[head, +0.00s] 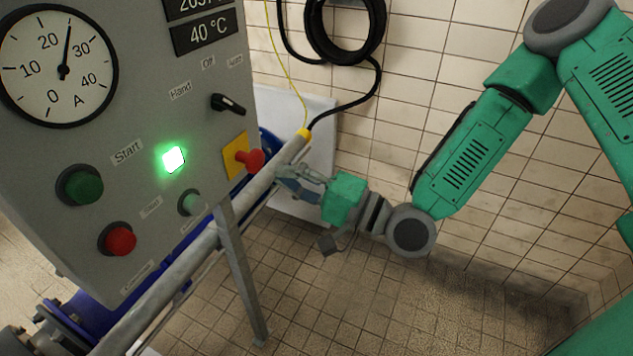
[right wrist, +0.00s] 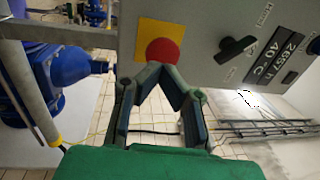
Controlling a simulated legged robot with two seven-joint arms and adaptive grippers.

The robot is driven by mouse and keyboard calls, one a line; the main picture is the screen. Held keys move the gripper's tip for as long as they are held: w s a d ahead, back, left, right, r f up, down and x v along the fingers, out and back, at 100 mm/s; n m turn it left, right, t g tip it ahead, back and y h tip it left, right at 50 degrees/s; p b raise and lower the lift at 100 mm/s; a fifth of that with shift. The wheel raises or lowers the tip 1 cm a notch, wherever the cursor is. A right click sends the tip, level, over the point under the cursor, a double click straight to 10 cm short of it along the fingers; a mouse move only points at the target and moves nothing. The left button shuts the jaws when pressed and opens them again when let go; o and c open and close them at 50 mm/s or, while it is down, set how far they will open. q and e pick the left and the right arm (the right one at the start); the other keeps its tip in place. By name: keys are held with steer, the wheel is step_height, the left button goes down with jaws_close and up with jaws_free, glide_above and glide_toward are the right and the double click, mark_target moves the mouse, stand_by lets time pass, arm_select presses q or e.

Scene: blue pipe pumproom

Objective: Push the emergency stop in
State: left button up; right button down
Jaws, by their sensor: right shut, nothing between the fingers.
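The emergency stop (head: 250,159) is a red mushroom button on a yellow plate (head: 235,154), at the right edge of the grey panel. In the head view it stands out from the plate. In the right wrist view the red button (right wrist: 164,50) is straight ahead, its lower edge meeting the fingertips in the picture. My right gripper (head: 279,173) is shut and empty, to the right of and slightly below the button in the head view. Its fingers (right wrist: 161,68) meet at the tips in the right wrist view. Touch cannot be told. My left gripper is not in view.
A grey pipe (head: 258,187) runs diagonally beneath the panel, close to my right gripper. A black selector knob (head: 228,104) sits above the emergency stop. Green Start (head: 80,186) and red (head: 118,239) buttons are at left. A hose (head: 312,35) hangs on the tiled wall.

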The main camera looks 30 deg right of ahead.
mark_target(261, 164)
steer(key=shift+p+x, duration=0.3)
steer(key=shift+x, duration=1.2)
steer(key=shift+w, duration=0.1)
